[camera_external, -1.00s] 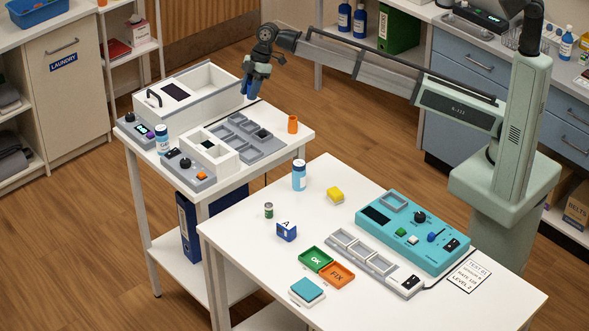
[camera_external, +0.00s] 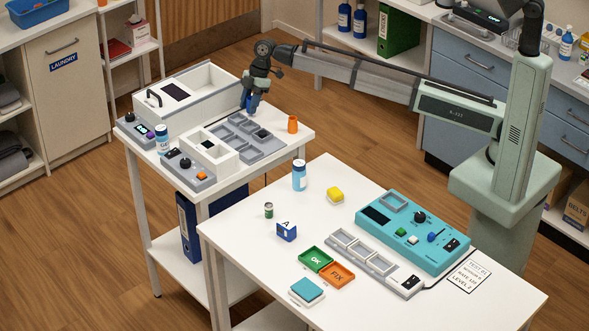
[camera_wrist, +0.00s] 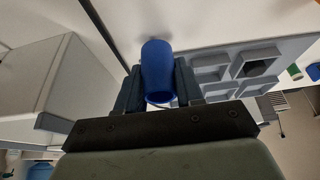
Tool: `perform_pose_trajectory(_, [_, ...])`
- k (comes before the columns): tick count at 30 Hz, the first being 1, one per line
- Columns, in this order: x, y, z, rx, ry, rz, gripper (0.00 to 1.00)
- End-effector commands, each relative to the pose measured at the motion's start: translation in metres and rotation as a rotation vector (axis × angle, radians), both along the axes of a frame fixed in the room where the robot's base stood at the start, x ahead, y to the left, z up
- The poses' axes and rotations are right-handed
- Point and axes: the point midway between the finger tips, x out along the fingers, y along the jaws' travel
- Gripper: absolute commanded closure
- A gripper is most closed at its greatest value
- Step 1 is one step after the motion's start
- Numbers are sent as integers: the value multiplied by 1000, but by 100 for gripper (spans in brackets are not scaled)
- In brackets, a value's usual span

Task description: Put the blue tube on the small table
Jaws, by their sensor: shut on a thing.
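The blue tube (camera_wrist: 157,70) is between the two fingers of my gripper (camera_external: 252,108) in the wrist view. My gripper is shut on it. In the external view only a bit of blue shows beside the fingers. My gripper is over the far right part of the small white table (camera_external: 262,166), behind the grey compartment tray and right of the white open box. I cannot tell whether the tube touches the tabletop.
The grey compartment tray (camera_external: 262,152) lies just in front of my gripper, with an orange cup (camera_external: 293,124) to its right. The white box (camera_external: 215,88) with a grey rim stands to the left. A larger white table (camera_external: 240,238) in front holds a teal panel (camera_external: 425,222).

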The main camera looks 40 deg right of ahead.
Motion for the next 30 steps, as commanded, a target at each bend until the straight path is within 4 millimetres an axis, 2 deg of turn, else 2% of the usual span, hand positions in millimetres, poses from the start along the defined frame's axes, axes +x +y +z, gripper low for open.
perform_pose_trajectory(4, [0,0,-15,1,-1,0,97])
perform_pose_trajectory(16, [0,0,-19,0,-1,0,97])
perform_pose_trajectory(17, [0,0,-18,0,-1,0,61])
perform_pose_trajectory(24, [0,0,-18,0,-1,0,38])
perform_pose_trajectory(30, [0,0,-18,0,-1,0,38])
